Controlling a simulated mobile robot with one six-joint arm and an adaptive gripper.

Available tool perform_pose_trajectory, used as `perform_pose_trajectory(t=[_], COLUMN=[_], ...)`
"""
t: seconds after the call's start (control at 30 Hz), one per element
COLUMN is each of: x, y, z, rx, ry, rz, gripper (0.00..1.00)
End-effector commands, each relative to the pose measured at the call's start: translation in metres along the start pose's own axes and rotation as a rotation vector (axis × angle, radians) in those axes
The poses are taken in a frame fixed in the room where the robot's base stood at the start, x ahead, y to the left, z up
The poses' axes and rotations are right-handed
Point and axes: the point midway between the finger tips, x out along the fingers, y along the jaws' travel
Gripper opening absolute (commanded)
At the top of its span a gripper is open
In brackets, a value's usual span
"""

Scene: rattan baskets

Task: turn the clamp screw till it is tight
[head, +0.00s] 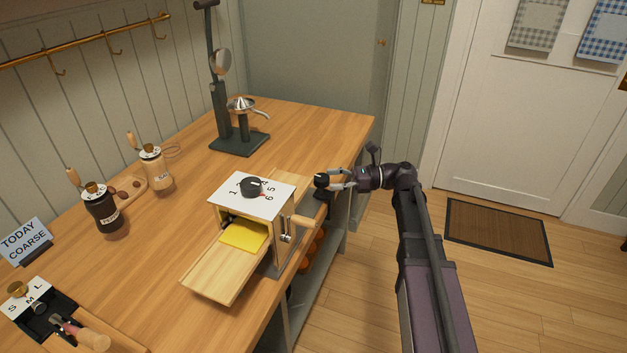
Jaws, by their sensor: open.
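A box mill (262,230) with a white top and a black dial (252,187) stands at the table's right edge. My gripper (330,180) is open, just off that edge and right of the mill. A round black knob (321,179) sits at its fingertips. I cannot tell whether the fingers touch it. A dark bracket-like part (323,205) shows just below, at the table edge. The clamp screw cannot be told apart clearly, and its tightness does not show. A wooden crank handle (303,222) sticks out from the mill's right side, below and left of my gripper.
A wooden drawer (221,270) with a yellow piece (244,236) juts from the mill's front. A dark press stand (240,140) stands behind. Two jars (103,212) and a "TODAY COARSE" sign (24,242) are left. Orange round things (313,245) lie under the table.

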Motion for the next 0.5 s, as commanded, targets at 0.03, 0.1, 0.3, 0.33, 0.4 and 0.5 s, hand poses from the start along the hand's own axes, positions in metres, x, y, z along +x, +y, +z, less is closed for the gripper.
perform_pose_trajectory(t=[0.03, 0.1, 0.3, 0.33, 0.4, 0.5], x=[0.008, 0.017, 0.038, 0.040, 0.045, 0.049], y=[0.001, 0.001, 0.000, 0.000, 0.000, 0.000], z=[0.000, 0.000, 0.000, 0.000, 0.000, 0.000], rx=[0.000, 0.000, 0.000, 0.000, 0.000, 0.000], ry=[0.000, 0.000, 0.000, 0.000, 0.000, 0.000], rz=[0.002, 0.002, 0.001, 0.000, 0.000, 0.000], gripper=[0.74, 0.74, 0.74, 0.74, 0.74, 0.74])
